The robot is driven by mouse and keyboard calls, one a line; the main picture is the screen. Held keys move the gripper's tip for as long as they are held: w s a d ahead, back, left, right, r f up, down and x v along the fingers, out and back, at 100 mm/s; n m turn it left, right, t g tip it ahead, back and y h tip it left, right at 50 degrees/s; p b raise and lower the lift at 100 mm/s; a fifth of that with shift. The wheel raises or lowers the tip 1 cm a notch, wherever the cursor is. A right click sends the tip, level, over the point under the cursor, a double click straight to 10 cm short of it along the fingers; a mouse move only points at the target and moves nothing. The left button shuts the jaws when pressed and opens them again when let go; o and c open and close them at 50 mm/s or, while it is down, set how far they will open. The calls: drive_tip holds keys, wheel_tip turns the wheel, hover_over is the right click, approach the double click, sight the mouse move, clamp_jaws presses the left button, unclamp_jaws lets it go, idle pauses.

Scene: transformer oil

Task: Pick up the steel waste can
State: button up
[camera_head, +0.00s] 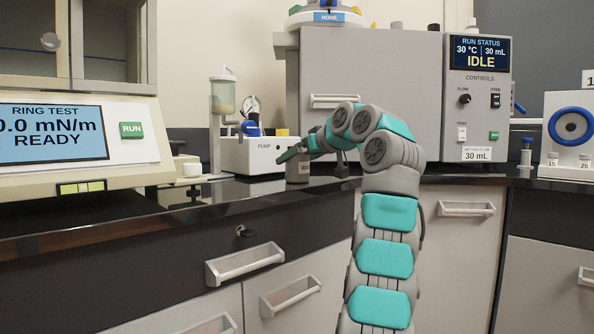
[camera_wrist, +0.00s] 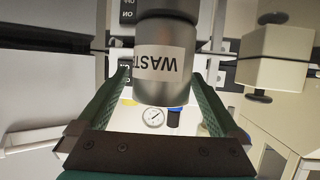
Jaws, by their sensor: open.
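The steel waste can (camera_head: 298,172) stands on the black counter in front of the pump box; part of its label shows. In the wrist view the can (camera_wrist: 163,90) appears upside down, a grey metal cylinder with a white "WAST…" label. My gripper (camera_head: 293,154) is at the can, reaching in from the right. In the wrist view its green fingers (camera_wrist: 158,80) are open, one on either side of the can. I cannot tell whether either finger touches it.
The white pump box (camera_head: 262,155) with a gauge is close behind the can. A ring test instrument (camera_head: 75,140) stands at left and a large grey cabinet unit (camera_head: 400,85) at right. The counter edge (camera_head: 130,225) is in front.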

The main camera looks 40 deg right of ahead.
sight(290, 161)
drive_tip(key=x, duration=0.3)
drive_tip(key=shift+w+a, duration=0.15)
clamp_jaws()
idle(0.7)
drive_tip(key=shift+r, duration=0.2)
drive_tip(key=shift+r+p, duration=1.7)
drive_tip(key=shift+s+a+f+b, duration=0.1)
drive_tip(key=shift+s+b, duration=0.15)
drive_tip(key=shift+b, duration=0.1)
drive_tip(key=s+a+b, duration=0.3)
drive_tip(key=s+b, duration=0.1)
drive_tip(key=s, duration=0.3)
drive_tip(key=s+a+r+b, duration=0.1)
drive_tip(key=s+a+b, duration=0.2)
drive_tip(key=s, duration=0.3)
drive_tip(key=shift+s+a+r+b, duration=0.25)
drive_tip(key=shift+s+a+b, duration=0.15)
drive_tip(key=shift+a, duration=0.15)
